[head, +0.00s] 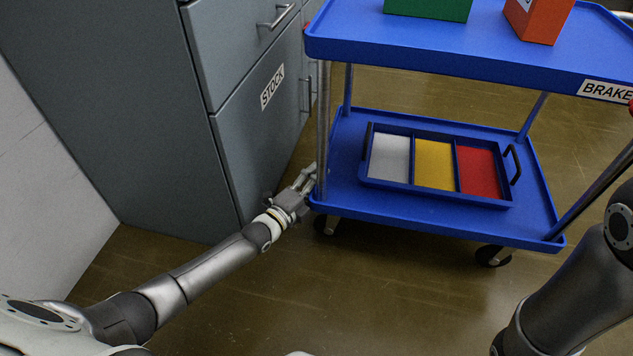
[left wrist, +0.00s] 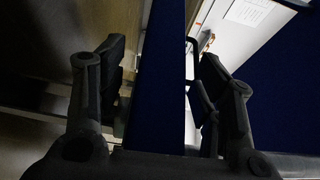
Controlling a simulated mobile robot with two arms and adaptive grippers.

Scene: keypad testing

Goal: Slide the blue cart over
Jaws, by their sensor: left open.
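The blue cart (head: 440,58) stands at the right in the head view, with an upper shelf, a lower shelf (head: 400,216) and grey metal posts. A label reading BRAKE is on the upper shelf's front edge. My left gripper (head: 307,180) is at the cart's left front corner, beside the post and the lower shelf. In the left wrist view my left gripper (left wrist: 158,75) is open, with a blue panel of the cart (left wrist: 162,100) showing between its fingers. I cannot tell whether the fingers touch it. My right arm shows at the lower right; its gripper is out of view.
A blue tray (head: 437,195) with white, yellow and red sections sits on the lower shelf. Green (head: 428,8) and orange (head: 538,20) boxes stand on top. A grey cabinet (head: 235,90) marked STOCK stands close at the cart's left. The floor in front is clear.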

